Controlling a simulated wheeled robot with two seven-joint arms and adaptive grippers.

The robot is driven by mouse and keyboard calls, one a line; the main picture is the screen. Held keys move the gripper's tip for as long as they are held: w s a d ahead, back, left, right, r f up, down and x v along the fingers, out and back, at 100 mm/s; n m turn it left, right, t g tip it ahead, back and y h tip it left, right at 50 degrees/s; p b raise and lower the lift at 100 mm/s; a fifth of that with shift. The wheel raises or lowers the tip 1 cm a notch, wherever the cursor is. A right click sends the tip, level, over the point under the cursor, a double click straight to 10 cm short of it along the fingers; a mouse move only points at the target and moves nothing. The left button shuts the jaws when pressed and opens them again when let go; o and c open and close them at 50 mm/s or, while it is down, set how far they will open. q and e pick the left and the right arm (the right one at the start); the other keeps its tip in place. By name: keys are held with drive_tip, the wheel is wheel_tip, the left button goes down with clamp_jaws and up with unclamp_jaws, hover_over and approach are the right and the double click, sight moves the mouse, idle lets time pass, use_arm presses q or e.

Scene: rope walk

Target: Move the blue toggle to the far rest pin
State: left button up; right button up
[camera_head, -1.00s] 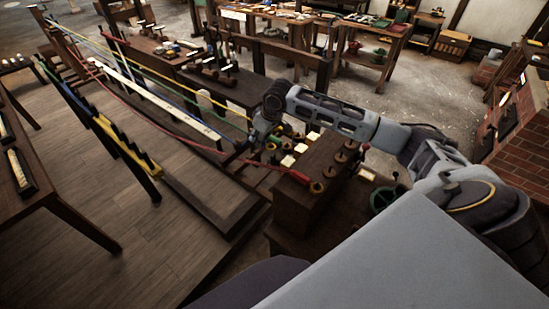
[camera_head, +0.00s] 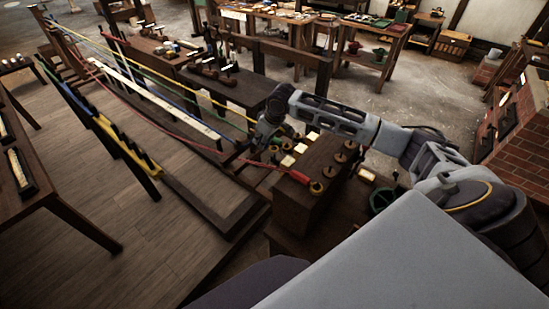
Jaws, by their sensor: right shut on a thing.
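My right gripper (camera_head: 243,152) is pointed down, low over the near end of the ropes, left of the dark wooden block (camera_head: 318,180). It is shut, and a blue rope (camera_head: 160,80) runs toward it; the blue toggle is hidden at the fingers or too small to make out. A red toggle (camera_head: 298,177) on the red rope lies at a brass-coloured pin at the block's left edge. Several round pins stand on the block's top. I cannot tell which is the far rest pin. My left gripper is out of view.
Yellow, green and red ropes stretch from the frame at upper left to the area around my right gripper. A long pale rail (camera_head: 155,98) lies among them. A low dark rail with yellow parts (camera_head: 130,145) stands to the left.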

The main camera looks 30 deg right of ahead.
drive_tip(key=shift+d+f, duration=0.25)
drive_tip(key=shift+f, duration=0.05)
drive_tip(key=shift+f+p, duration=0.2)
drive_tip(key=shift+p, duration=0.35)
idle(0.4)
drive_tip(key=shift+w+f, duration=0.1)
drive_tip(key=shift+f, duration=1.5)
idle(0.4)
drive_tip(key=shift+f+p, duration=0.1)
drive_tip(key=shift+p, duration=0.65)
idle(0.7)
drive_tip(key=o, duration=1)
drive_tip(key=shift+c, duration=0.2)
drive_tip(key=shift+r+p, duration=0.6)
drive_tip(key=shift+r, duration=3.45)
